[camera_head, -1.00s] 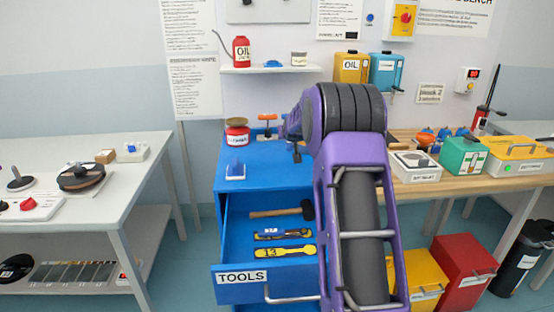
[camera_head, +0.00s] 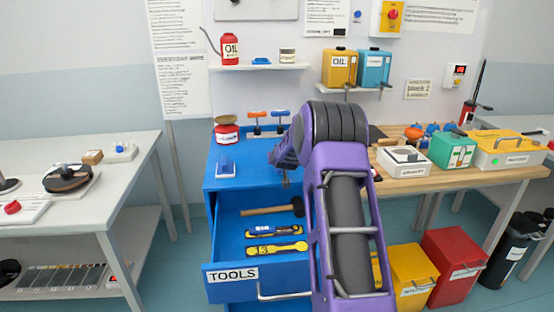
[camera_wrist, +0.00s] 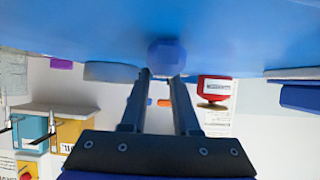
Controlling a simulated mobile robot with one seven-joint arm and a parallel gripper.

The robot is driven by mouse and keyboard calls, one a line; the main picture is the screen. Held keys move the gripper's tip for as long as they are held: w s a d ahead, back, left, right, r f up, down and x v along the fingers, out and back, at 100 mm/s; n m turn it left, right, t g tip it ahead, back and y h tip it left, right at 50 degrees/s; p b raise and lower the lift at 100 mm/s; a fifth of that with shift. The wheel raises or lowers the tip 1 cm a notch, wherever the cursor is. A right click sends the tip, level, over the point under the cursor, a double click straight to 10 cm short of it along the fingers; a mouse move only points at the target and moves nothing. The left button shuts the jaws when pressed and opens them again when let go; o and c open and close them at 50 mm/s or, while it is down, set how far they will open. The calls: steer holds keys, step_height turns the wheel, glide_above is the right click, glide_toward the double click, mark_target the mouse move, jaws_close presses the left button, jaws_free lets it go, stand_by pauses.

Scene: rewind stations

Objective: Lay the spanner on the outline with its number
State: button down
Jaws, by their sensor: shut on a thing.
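My gripper (camera_wrist: 160,85) is shut on a blue rounded thing (camera_wrist: 167,57) at its fingertips in the wrist view; I cannot tell what it is. The blue TOOLS drawer (camera_head: 232,273) stands open. In it a yellow spanner shape marked 13 (camera_head: 276,250) lies nearest its front; I cannot tell whether it is a tool or a painted outline. Behind it is a dark, blue and yellow piece (camera_head: 273,231), its number unreadable. A hammer (camera_head: 273,210) lies further back.
A wooden bench with boxes, including a green box (camera_head: 452,150), stands right. A white table (camera_head: 110,185) stands left. Yellow and red bins stand below the bench.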

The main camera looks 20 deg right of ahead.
steer(key=shift+f, duration=0.15)
steer(key=c, duration=0.7)
jaws_free()
steer(key=shift+o, duration=0.2)
steer(key=shift+r, duration=0.2)
steer(key=v, duration=1.1)
steer(key=shift+s+r, duration=0.1)
steer(key=shift+s, duration=0.1)
steer(key=shift+o, duration=0.5)
steer(key=shift+s+a+r, duration=0.1)
steer(key=shift+s+r, duration=0.05)
steer(key=shift+s, duration=0.05)
steer(key=s+a+r+g+b, duration=0.1)
steer(key=s+r+g+b, duration=0.1)
steer(key=s+r+g, duration=0.3)
steer(key=shift+t+y, duration=0.5)
steer(key=shift+t, duration=0.4)
steer(key=x, duration=1.1)
steer(key=b+x, duration=0.1)
steer(key=x, duration=0.4)
steer(key=shift+w+r, duration=0.15)
steer(key=shift+w, duration=0.5)
